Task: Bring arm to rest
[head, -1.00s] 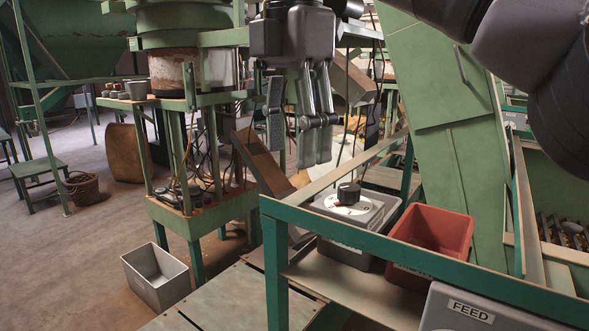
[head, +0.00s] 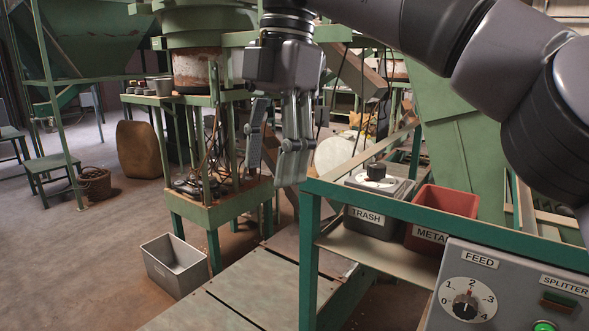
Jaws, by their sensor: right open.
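My right arm comes in from the upper right of the head view. Its gripper (head: 272,165) hangs fingers down in front of the green machine stand, left of the green rail. The gripper is open, with a gap between its fingers and nothing in it. My left gripper does not show.
A grey TRASH bin (head: 372,222) and a red METAL bin (head: 440,205) sit on a shelf behind the green rail (head: 440,222). A FEED control panel (head: 510,285) stands at lower right. A grey tub (head: 174,266) is on the floor.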

